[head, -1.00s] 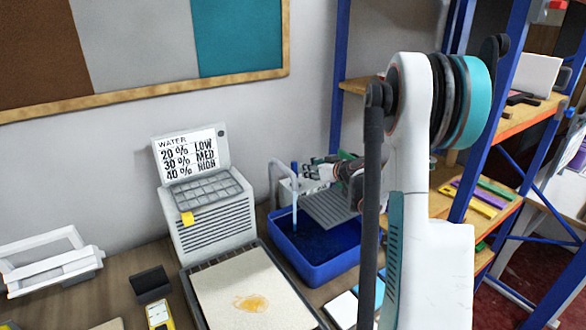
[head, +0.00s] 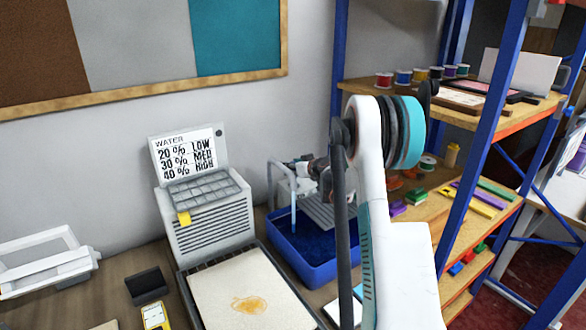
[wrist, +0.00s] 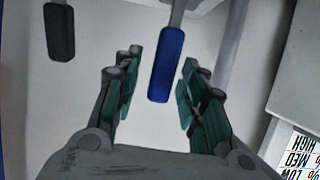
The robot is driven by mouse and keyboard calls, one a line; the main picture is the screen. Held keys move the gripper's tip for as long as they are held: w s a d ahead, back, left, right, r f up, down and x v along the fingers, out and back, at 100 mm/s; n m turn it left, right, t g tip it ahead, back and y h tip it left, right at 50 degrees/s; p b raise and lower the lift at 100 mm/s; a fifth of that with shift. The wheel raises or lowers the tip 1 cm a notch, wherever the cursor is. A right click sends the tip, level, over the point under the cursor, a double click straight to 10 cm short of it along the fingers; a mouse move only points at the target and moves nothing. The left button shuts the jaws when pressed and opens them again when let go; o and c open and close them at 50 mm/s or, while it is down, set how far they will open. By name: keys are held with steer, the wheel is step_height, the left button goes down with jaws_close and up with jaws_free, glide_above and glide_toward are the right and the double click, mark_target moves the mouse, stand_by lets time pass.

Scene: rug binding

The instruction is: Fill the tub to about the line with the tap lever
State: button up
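The blue tub (head: 318,272) stands on the bench below the tap spout (head: 293,205). Its inside looks dark blue. I cannot make out the water level, the fill line or whether water is running. In the wrist view, the blue tap lever (wrist: 167,65) reaches between the two fingers of my gripper (wrist: 157,66), with a visible gap on each side. My gripper is open. A black lever (wrist: 59,32) hangs to the left, outside the fingers.
A grey unit with a water sign (head: 187,153) stands left of the tub, listing low, medium and high percentages. A tray with a stained beige mat (head: 245,285) lies in front. Blue-framed shelves (head: 475,195) with spools and blocks stand close on the right.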

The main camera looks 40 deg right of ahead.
jaws_close()
steer(key=shift+w+r+g+p, duration=0.1)
steer(key=shift+w+g+p, duration=0.35)
steer(key=shift+w+g, duration=0.05)
steer(key=shift+w+f+g+p, duration=0.35)
steer(key=shift+w+g, duration=0.1)
steer(key=shift+g, duration=0.35)
